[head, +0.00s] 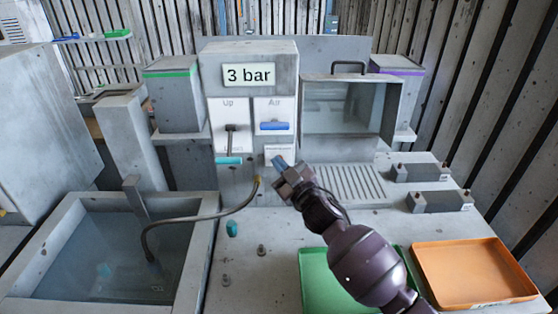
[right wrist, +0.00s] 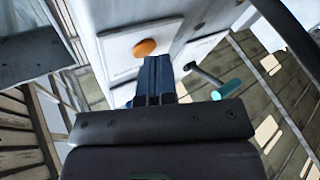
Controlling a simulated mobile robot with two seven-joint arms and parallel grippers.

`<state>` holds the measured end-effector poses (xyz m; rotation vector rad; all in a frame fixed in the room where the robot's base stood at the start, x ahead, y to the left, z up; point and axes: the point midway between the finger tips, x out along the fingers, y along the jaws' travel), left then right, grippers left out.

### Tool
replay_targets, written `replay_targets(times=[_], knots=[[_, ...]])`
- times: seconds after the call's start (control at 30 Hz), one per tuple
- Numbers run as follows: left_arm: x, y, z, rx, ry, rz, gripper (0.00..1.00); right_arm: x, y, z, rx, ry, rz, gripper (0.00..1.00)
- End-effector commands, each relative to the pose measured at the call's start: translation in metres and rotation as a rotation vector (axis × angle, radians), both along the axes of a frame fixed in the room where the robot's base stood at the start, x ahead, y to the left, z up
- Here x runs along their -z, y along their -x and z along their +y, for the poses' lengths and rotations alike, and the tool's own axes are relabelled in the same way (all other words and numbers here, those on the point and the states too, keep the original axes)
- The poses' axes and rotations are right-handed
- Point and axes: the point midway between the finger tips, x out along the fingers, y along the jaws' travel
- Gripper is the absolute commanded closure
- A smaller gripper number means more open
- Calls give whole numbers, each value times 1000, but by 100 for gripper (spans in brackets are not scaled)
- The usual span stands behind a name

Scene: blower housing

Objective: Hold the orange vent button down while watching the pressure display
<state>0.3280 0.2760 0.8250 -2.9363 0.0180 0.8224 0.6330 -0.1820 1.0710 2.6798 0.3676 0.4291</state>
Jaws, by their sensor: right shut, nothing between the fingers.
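The pressure display (head: 249,75) reads "3 bar" at the top of the grey control column in the head view. The orange vent button (right wrist: 145,47) is a round disc on a white plate in the right wrist view. In the head view my right gripper covers the place below the small white label plate (head: 279,150), and the button does not show. My right gripper (head: 279,163) is shut and empty, its fingertips (right wrist: 155,60) close to the button's edge. I cannot tell whether they touch it. My left gripper is not in view.
Beside the button are a black lever with a teal grip (head: 229,160) and a blue Air handle (head: 274,126). A water basin (head: 205,250) with a hose stands left. Green (head: 310,260) and orange (head: 475,302) trays lie front right. A glass-fronted chamber (head: 397,95) stands right of the column.

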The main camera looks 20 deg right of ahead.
Motion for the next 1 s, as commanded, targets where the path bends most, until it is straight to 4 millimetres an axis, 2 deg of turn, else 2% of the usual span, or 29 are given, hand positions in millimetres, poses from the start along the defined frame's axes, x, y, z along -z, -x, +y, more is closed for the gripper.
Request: replay_targets(times=[1.0], knots=[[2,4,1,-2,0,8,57,0,0,0,1,0,1,100]])
